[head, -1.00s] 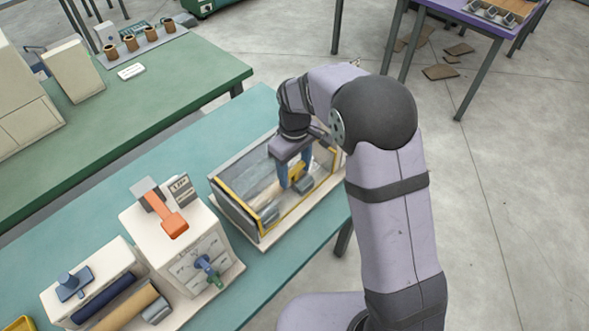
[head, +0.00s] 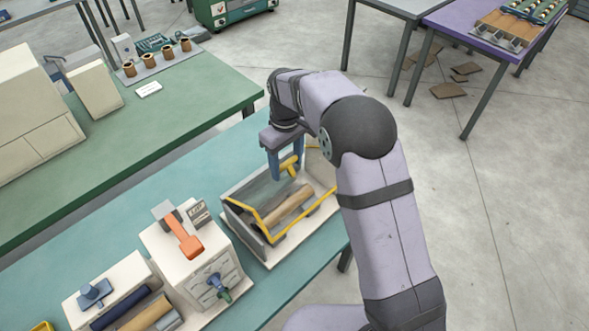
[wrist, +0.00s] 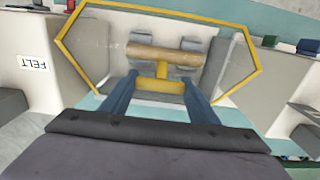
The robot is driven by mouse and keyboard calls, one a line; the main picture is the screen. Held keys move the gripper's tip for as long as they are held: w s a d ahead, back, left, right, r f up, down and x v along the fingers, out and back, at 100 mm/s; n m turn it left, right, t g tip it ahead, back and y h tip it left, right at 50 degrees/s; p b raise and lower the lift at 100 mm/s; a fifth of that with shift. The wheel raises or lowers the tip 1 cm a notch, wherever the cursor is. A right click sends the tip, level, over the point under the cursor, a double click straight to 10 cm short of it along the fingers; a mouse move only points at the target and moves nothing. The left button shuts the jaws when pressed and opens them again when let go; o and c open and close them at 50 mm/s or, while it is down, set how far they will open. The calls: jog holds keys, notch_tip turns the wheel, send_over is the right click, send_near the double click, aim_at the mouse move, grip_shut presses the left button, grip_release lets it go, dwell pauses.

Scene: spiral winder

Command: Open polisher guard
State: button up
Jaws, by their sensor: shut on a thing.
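The polisher guard (head: 243,206) is a clear cover with a yellow frame, on the polisher box (head: 268,259) at the middle of the teal bench. The guard is tilted up, and a tan roller (head: 288,205) shows in the box. My gripper (head: 285,170) is over the box, shut on the guard's yellow handle (head: 290,163). In the wrist view the handle (wrist: 160,84) lies between my fingers, and the yellow frame (wrist: 165,8) spans the view around the roller (wrist: 163,55). My arm hides the box's right end.
A white machine (head: 188,258) with an orange lever (head: 184,238) stands left of the box. A roller unit (head: 125,310) is further left. A green table (head: 150,120) with brown cups stands behind. A FELT label (wrist: 34,63) shows in the wrist view.

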jog(key=w+a+r+p, duration=0.3)
jog(key=w+a+p, duration=0.1)
jog(key=w+a, duration=0.3)
jog(key=shift+r, duration=0.3)
dwell(0.4)
jog(key=shift+w+a, duration=0.1)
jog(key=shift+a, duration=0.05)
dwell(0.6)
jog(key=o, duration=1.5)
jog(key=shift+f, duration=0.1)
jog(key=shift+s+d, duration=0.2)
jog(key=shift+d, duration=0.05)
